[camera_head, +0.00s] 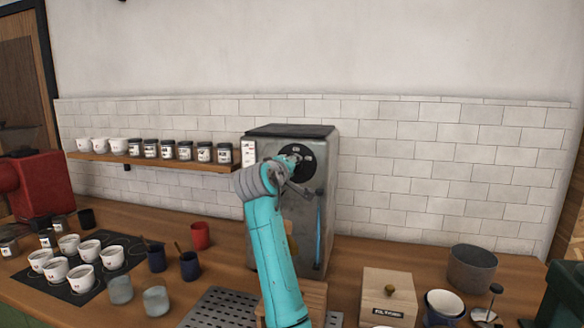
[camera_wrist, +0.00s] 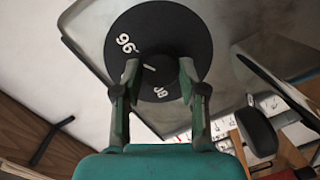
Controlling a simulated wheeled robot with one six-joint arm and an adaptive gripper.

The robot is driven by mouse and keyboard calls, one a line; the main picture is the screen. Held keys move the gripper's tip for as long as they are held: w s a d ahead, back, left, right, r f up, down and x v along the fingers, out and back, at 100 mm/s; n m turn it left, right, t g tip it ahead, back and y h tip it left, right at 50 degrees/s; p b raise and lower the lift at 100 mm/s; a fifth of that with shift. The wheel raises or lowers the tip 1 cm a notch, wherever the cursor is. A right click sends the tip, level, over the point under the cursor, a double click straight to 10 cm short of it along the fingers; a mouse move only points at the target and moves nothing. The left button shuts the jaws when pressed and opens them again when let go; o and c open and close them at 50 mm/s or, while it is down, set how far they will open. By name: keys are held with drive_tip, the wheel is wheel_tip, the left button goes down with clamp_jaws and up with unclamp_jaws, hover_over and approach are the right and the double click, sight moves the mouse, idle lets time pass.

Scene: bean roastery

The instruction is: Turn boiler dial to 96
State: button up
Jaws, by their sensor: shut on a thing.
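The boiler (camera_head: 319,217) is a grey metal box with a dark top, standing on the counter against the tiled wall. Its round black dial (camera_head: 308,165) is on the upper front, partly hidden by my arm in the head view. In the wrist view the dial face (camera_wrist: 185,38) fills the upper middle, with a white "96" at upper left and another number, upside down, at lower right. A short white pointer line near the centre slants off the "96". My gripper (camera_wrist: 158,72) has its two fingers on either side of the dial's central knob (camera_wrist: 157,70), shut on it.
A shelf (camera_head: 150,159) with several jars and cups is left of the boiler. White cups stand on a dark mat (camera_head: 75,293). A wooden box (camera_head: 388,297) and a grey pot (camera_head: 472,267) are at right. A perforated tray (camera_head: 215,308) lies in front.

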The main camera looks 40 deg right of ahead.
drive_tip(key=o, duration=1.2)
drive_tip(key=shift+c, duration=0.2)
drive_tip(key=v, duration=1.2)
